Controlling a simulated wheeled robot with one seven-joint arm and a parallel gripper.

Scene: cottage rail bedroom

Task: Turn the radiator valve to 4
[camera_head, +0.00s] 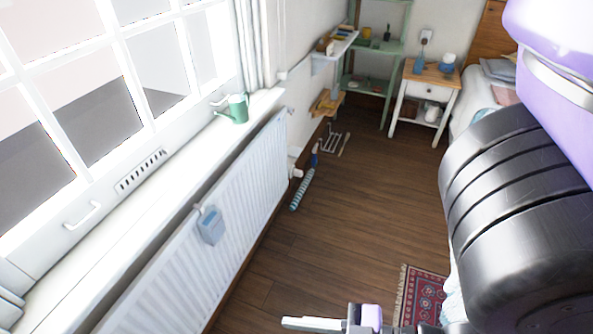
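The white ribbed radiator (205,238) runs along the left wall under the window sill. A small white knob, which looks like the radiator valve (295,172), sticks out low at its far end. It is too small to read any numbers or its setting. My gripper (315,324) shows only partly at the bottom edge, as a pale finger pointing left beside a purple part. It is well apart from the valve, on the near side of it. I cannot see a second finger clearly, so its opening is unclear. Nothing is visibly held.
A green watering can (236,108) stands on the sill. A rug (422,297) lies right; the middle wooden floor (350,220) is clear.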

